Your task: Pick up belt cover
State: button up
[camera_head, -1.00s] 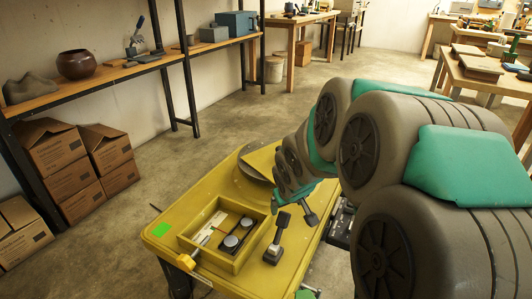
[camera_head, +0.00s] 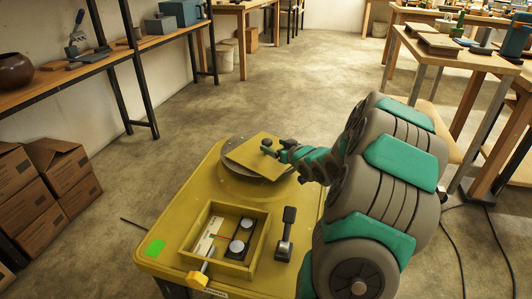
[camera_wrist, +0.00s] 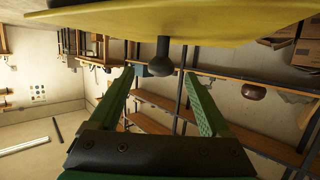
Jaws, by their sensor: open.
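The belt cover (camera_head: 258,160) looks to be the flat, squarish yellow plate over a round grey disc (camera_head: 232,181) at the far end of the yellow bench. A dark knob shows by the plate in the wrist view (camera_wrist: 160,60), with a yellow surface (camera_wrist: 215,22) above it in that picture. My gripper (camera_head: 268,148) reaches over the plate in the head view. In the wrist view my gripper (camera_wrist: 160,78) has its green fingers spread apart, with the knob between and beyond their tips. Nothing is held. Whether a finger touches the knob cannot be told.
Shelves and cartons (camera_head: 65,180) stand left. Floor beyond the bench is clear.

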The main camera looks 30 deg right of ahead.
aim_at(269, 145)
jog(key=x, duration=0.4)
jog(key=shift+w+a+f, duration=0.1)
jog(key=shift+f, duration=0.1)
jog(key=shift+w+f, duration=0.15)
jog(key=shift+w, duration=0.5)
grip_shut()
